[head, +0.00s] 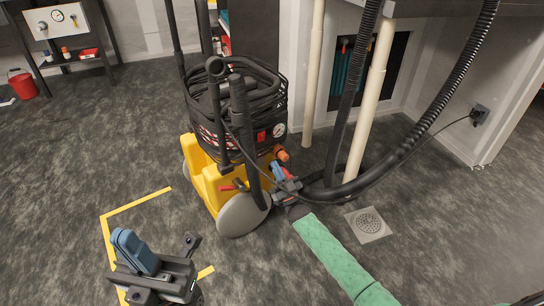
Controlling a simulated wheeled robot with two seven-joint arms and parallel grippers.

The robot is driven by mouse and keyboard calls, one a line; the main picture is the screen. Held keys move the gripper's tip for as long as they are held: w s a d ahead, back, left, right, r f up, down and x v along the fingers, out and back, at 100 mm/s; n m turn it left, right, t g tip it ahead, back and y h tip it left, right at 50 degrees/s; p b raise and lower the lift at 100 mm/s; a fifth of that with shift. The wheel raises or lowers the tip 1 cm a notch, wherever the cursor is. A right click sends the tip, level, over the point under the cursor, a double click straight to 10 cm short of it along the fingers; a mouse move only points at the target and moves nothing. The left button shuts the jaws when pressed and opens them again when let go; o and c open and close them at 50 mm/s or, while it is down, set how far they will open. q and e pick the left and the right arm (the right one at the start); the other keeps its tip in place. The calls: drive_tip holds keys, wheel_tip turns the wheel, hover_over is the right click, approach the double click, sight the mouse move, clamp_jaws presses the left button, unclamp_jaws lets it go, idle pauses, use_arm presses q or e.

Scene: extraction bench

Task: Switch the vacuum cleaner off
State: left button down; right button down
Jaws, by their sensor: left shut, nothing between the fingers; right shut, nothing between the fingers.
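The vacuum cleaner (206,185) stands in the middle of the head view, with a yellow wheeled base and a dark upper body wrapped in coiled black hose. A small red switch-like part (262,136) is on its front beside a round gauge (280,130); its setting is too small to read. My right gripper (279,171), at the end of a green-sleeved arm, is shut and empty. It is low at the cleaner's right side, just below an orange fitting (281,154); contact cannot be told. My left gripper (124,239) is shut and empty at the lower left, apart from the cleaner.
A thick black hose (438,112) curves down at right, past pale pipes (363,105). A floor drain (368,224) and wall socket (480,114) are at right. Yellow tape (135,202) marks the floor near my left gripper. A red bucket (23,84) stands far left.

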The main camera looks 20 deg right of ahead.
drive_tip(key=shift+w+f+v, duration=0.15)
drive_tip(key=shift+v, duration=0.95)
drive_tip(key=shift+w+f+v, duration=0.1)
drive_tip(key=shift+f+v, duration=0.05)
drive_tip(key=shift+v, duration=0.95)
drive_tip(key=shift+a, duration=0.1)
